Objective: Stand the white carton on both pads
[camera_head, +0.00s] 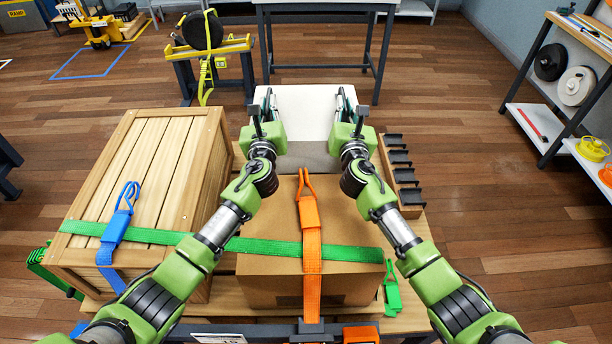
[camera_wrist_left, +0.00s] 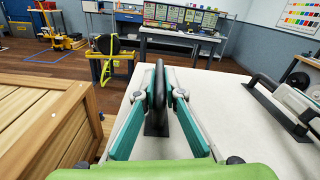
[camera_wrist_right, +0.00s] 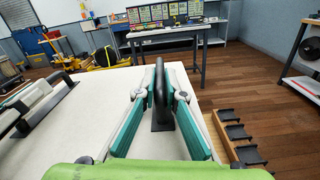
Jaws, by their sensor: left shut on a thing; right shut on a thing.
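The white carton (camera_head: 305,105) is in the upper middle of the head view, beyond the brown cardboard box. Black handles stand on its top near its left and right sides. My left gripper (camera_head: 266,110) is shut on the left handle (camera_wrist_left: 158,105). My right gripper (camera_head: 345,110) is shut on the right handle (camera_wrist_right: 160,105). The carton's white top fills much of both wrist views. A grey area (camera_head: 307,157) shows at its near side; I cannot tell whether it is its shaded face. I cannot make out the pads or the carton's underside.
A slatted wooden crate (camera_head: 140,165) stands close on the left. The brown box (camera_head: 265,270), with a green strap and an orange strap (camera_head: 311,255), lies nearer. A wooden strip with black holders (camera_head: 400,172) is close on the right. A workbench (camera_head: 325,4) stands beyond.

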